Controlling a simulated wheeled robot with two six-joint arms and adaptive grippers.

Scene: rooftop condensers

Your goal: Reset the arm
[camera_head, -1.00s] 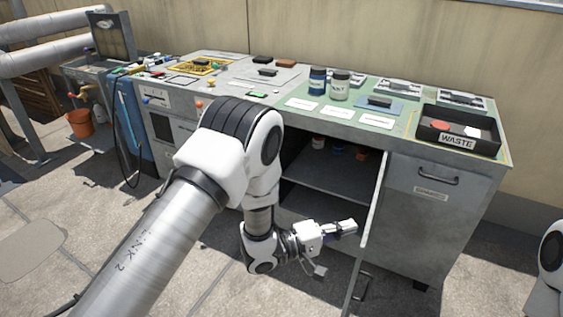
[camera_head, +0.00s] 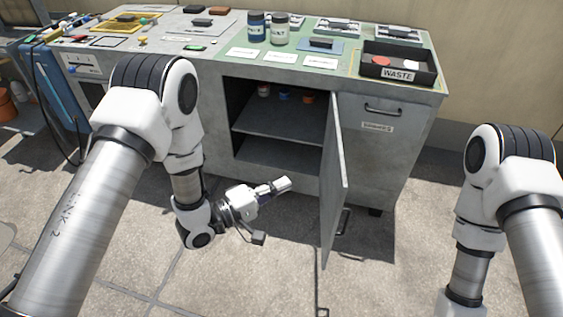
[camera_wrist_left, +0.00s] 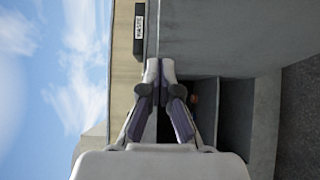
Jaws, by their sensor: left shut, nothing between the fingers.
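My left gripper (camera_head: 273,187) is shut and empty. It hangs in front of the open cabinet bay, to the left of the open cabinet door (camera_head: 335,185) in the head view, apart from it. In the left wrist view the shut fingertips (camera_wrist_left: 160,68) point toward the workbench, with the dark bay behind them. My right arm (camera_head: 510,190) comes in at the right edge; its gripper is out of the picture.
The workbench (camera_head: 215,60) carries a blue-labelled jar (camera_head: 256,27), a pale jar (camera_head: 280,30) and a black waste tray (camera_head: 398,74). Small containers (camera_head: 284,95) stand on the bay's upper shelf. The paved floor in front is clear.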

